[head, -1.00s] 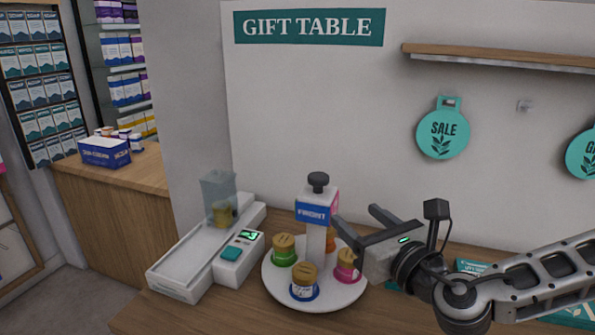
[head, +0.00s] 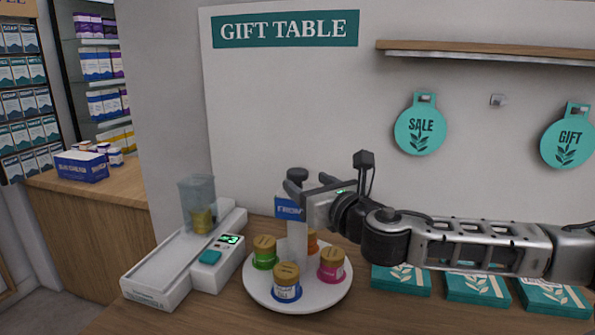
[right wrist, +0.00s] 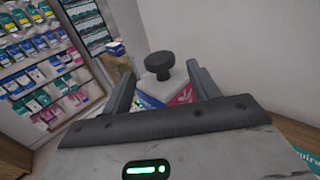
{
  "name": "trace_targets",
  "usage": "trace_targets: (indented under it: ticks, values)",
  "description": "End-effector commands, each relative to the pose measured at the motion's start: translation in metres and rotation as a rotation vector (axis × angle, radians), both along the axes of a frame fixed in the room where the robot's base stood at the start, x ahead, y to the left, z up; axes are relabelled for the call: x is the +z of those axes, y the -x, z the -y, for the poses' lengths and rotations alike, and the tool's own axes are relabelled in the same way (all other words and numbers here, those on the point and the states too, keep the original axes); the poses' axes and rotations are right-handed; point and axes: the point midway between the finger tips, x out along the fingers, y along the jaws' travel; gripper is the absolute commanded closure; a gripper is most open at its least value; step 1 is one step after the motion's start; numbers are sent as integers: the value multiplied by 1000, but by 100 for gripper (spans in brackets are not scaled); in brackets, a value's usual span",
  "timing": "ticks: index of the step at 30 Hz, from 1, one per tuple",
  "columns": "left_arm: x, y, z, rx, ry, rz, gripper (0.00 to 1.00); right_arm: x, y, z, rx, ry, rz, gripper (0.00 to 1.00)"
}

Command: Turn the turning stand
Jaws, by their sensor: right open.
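The turning stand has a round white plate (head: 322,297), a white post (head: 297,243) and a head block with a blue label (head: 289,208), topped by a dark knob. Jars with green (head: 264,253), blue (head: 286,283), pink (head: 332,266) and orange bands stand on the plate; the orange one is partly hidden behind the post. My right gripper (head: 308,187) is open at the head block. In the right wrist view the knob (right wrist: 160,65) and block (right wrist: 166,90) show between its spread fingers; contact is not clear. My left gripper is out of view.
A white device with a green display (head: 229,239) and a clear hopper (head: 197,195) stands left of the plate. Teal boxes (head: 478,287) lie on the counter at right. The wall behind carries a wooden shelf (head: 480,50) and hanging teal tags (head: 420,128).

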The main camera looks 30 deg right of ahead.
Motion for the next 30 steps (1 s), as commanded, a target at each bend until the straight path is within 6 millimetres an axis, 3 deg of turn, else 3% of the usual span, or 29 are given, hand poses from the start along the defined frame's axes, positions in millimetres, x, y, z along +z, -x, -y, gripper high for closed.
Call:
trace_targets:
  ticks: [3, 9, 20, 23, 27, 30]
  values:
    - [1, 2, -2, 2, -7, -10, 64, 2, -23, 1, 0, -5, 1, 40]
    - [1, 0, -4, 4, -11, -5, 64, 1, -45, 3, 0, -1, 0, 40]
    - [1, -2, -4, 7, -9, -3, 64, -1, -51, 4, 1, 1, -1, 40]
    - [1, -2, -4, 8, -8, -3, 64, -1, -51, 4, 0, 1, -1, 62]
    - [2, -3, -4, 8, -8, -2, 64, -1, -51, 4, 0, 1, -1, 100]
    - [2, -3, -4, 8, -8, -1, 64, -1, -51, 4, 1, 1, -1, 100]
